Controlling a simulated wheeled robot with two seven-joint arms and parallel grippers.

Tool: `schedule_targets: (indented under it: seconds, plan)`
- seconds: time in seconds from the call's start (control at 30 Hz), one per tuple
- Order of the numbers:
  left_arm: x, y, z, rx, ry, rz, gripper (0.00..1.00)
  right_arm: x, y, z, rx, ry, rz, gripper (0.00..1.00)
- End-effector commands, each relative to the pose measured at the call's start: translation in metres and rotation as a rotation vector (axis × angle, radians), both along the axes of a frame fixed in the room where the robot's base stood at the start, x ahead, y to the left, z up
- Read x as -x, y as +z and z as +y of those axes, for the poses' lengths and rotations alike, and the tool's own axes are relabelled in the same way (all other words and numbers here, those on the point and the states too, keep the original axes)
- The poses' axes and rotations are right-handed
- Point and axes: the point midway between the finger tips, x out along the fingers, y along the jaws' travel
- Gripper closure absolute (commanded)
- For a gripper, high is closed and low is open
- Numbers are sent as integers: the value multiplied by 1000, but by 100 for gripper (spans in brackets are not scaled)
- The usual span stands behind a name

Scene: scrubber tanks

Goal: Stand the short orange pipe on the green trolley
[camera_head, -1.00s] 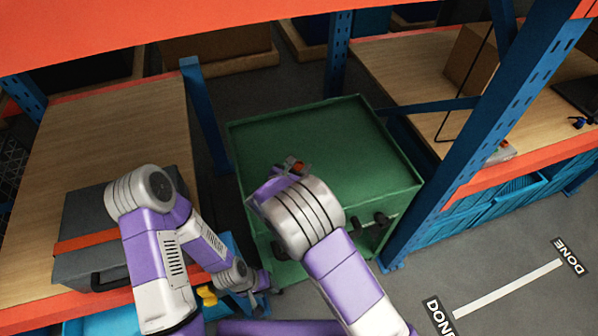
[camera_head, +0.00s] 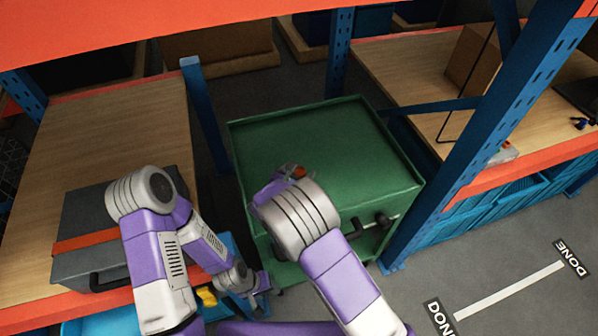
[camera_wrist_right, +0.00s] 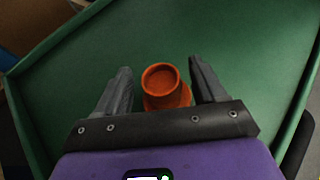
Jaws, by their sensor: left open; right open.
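The short orange pipe (camera_wrist_right: 161,82) stands with its round open end towards the camera in the right wrist view, over the green trolley's top. A wider orange part shows below its rim. In the head view only a small orange bit (camera_head: 299,171) shows past my right arm. My right gripper (camera_wrist_right: 160,84) is open, a finger on each side of the pipe with gaps. In the head view it is mostly hidden (camera_head: 280,182) behind its wrist. The green trolley (camera_head: 345,135) has a raised rim. My left gripper (camera_head: 262,284) is open and low, beside the trolley's front left.
A grey case with an orange band (camera_head: 85,243) lies on the left wooden shelf (camera_head: 120,130). Blue rack posts (camera_head: 205,115) stand either side of the trolley. A black handle (camera_head: 378,222) sticks out from the trolley's front. The trolley's far top is bare.

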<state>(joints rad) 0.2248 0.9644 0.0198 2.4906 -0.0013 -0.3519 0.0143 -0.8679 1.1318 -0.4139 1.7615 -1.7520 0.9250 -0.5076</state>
Motion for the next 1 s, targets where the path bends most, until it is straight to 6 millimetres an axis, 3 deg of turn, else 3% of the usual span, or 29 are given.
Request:
schedule_targets:
  seconds: [0.17,0.6,1.0]
  plan:
    - [0,5,0,0,0,0,57,13,10,8,-1,3,0,30]
    - [0,14,0,0,0,0,57,85,43,44,-1,3,-1,30]
    - [0,15,0,0,0,0,57,99,49,51,0,0,0,30]
